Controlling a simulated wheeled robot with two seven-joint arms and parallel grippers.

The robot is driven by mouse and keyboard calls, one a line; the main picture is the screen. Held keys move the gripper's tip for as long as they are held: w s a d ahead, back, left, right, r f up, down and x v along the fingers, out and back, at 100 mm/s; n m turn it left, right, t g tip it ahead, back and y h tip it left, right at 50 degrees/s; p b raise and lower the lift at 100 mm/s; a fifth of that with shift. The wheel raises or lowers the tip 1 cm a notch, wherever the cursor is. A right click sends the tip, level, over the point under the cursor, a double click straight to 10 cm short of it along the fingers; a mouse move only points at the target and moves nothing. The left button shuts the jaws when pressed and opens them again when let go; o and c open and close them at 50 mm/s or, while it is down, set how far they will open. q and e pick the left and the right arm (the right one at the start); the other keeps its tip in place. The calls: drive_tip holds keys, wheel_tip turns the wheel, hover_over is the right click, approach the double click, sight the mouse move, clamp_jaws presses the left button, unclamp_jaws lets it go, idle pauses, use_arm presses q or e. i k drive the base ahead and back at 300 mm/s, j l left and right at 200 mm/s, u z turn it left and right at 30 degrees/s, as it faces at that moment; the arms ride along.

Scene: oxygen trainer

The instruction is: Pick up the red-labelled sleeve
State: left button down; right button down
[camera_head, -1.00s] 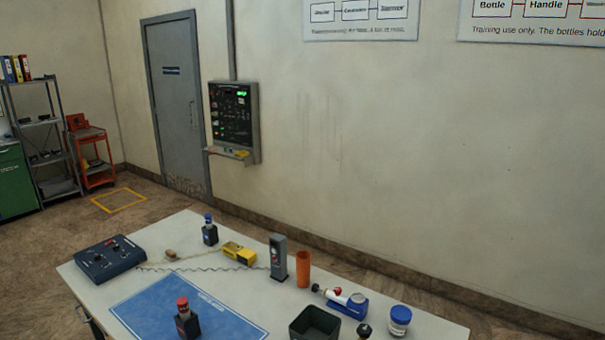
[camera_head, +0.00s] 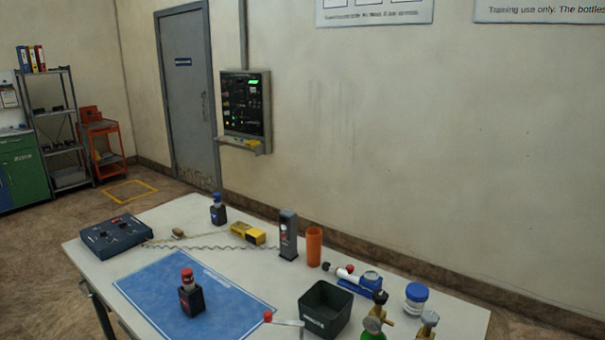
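A small dark bottle-like holder with a red top and what looks like a reddish label (camera_head: 190,294) stands upright on the blue mat (camera_head: 150,281). It best fits the red-labelled sleeve, though its label is too small to read. A similar dark piece with a blue top (camera_head: 217,210) stands at the back of the table. A grey upright device with a small red mark (camera_head: 288,236) and an orange cylinder (camera_head: 314,247) stand to the right of the mat. Neither of my grippers shows in the head view.
The white table (camera_head: 180,216) also bears a dark control box (camera_head: 115,236), a yellow device (camera_head: 248,234), a black open bin (camera_head: 325,310), a blue-and-white device (camera_head: 359,280), a blue-lidded jar (camera_head: 416,298) and brass valve fittings (camera_head: 380,318). Much of the mat is bare.

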sight(192, 304)
drive_tip(key=i+j+z, duration=0.15)
drive_tip(key=j, duration=0.25)
drive_tip(key=j+z, duration=0.2)
drive_tip(key=j, duration=0.25)
drive_tip(key=i+j+z, duration=0.15)
drive_tip(key=j, duration=0.3)
drive_tip(key=k, duration=0.05)
